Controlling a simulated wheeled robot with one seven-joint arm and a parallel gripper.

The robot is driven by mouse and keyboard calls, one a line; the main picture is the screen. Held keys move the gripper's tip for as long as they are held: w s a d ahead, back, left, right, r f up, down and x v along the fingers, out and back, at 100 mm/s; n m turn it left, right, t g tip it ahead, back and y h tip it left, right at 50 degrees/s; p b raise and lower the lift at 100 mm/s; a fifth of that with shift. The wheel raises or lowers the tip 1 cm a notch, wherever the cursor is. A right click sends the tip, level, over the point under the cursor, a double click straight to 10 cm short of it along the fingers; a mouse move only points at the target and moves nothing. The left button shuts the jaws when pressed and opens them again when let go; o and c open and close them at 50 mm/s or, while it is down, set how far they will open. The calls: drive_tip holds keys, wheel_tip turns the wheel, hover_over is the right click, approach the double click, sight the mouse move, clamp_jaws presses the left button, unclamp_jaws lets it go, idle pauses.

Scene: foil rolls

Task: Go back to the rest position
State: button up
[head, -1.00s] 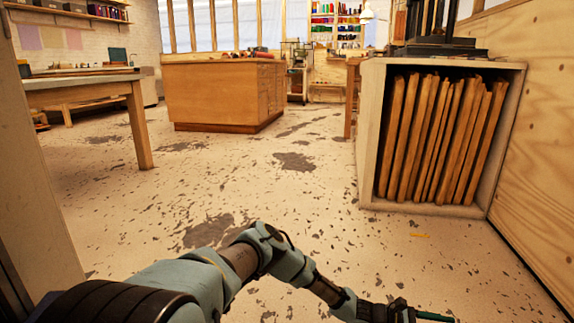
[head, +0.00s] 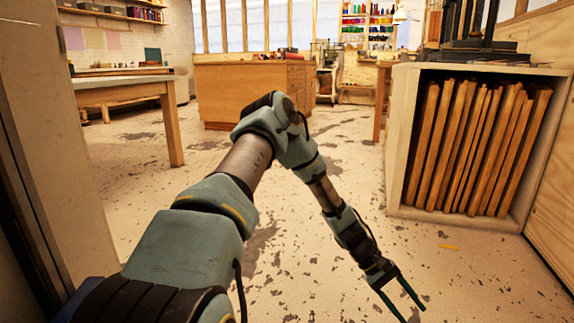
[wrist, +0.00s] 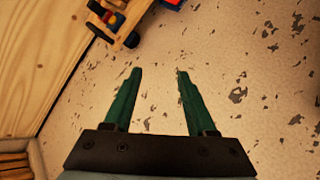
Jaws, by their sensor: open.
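My gripper (head: 412,306) is at the lower right of the head view, at the end of my raised, bent arm. Its two dark green fingers are spread apart with nothing between them. In the wrist view my gripper (wrist: 157,75) also shows open and empty above the pale speckled floor.
A cabinet (head: 397,190) holding upright wooden boards stands at the right. A wooden table (head: 172,125) is at the left, a wooden counter (head: 215,95) behind. A wooden toy vehicle (wrist: 120,22) lies at the top of the wrist view, by a wooden panel (wrist: 40,50). Mid-floor is clear.

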drive_tip(key=w+a+r+m+t+y+p, duration=0.1)
drive_tip(key=w+a+r+t+y, duration=0.1)
drive_tip(key=a+r, duration=0.35)
drive_tip(key=w+a+r+t+y, duration=0.1)
drive_tip(key=w+a+r, duration=0.15)
drive_tip(key=a, duration=0.65)
drive_tip(key=w+a+r+m+t+y+p, duration=0.1)
drive_tip(key=a+r+t+y, duration=0.1)
drive_tip(key=a+r, duration=0.45)
drive_tip(key=s+a+r+t+y, duration=0.1)
drive_tip(key=s+a+r+t, duration=0.1)
drive_tip(key=a+r, duration=0.5)
drive_tip(key=s+a+r+t+y, duration=0.1)
drive_tip(key=s+a+r+t, duration=0.15)
drive_tip(key=a, duration=0.75)
wheel_tip(320, 180, up, 39)
drive_tip(key=p, duration=3.9)
drive_tip(key=shift+w+a, duration=0.25)
drive_tip(key=shift+a, duration=0.2)
drive_tip(key=shift+g, duration=0.25)
